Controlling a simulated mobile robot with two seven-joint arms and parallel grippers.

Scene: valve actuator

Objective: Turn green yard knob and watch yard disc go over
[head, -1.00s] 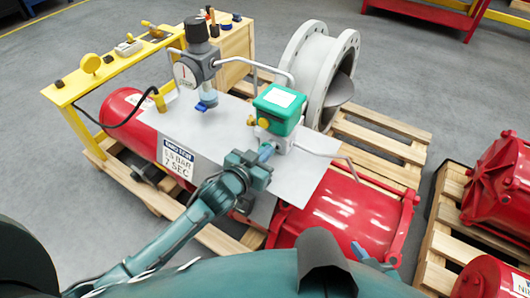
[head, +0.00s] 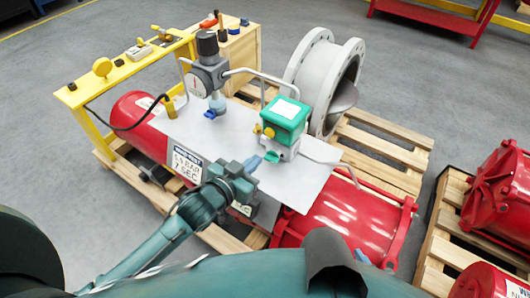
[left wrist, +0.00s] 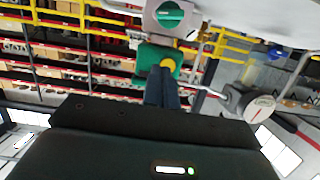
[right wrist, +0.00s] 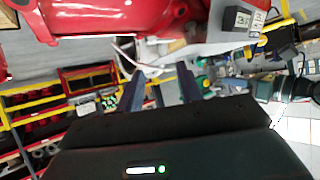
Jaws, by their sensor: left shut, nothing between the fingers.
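A round green-teal knob (left wrist: 170,14) sits on the face of a grey block in the left wrist view; it looks blue-green below the green box in the head view (head: 272,156). My left gripper (head: 254,163) is shut and empty, just left of the knob with a small gap. A grey disc (head: 343,95) stands slanted inside the large flanged pipe (head: 306,68). My right gripper (right wrist: 162,88) is open and empty, with its fingers apart; it is mostly hidden in the head view.
Bent metal tubes run around the box. A red cylinder (head: 340,218) lies below on a pallet. A yellow stand (head: 125,70) is at the left.

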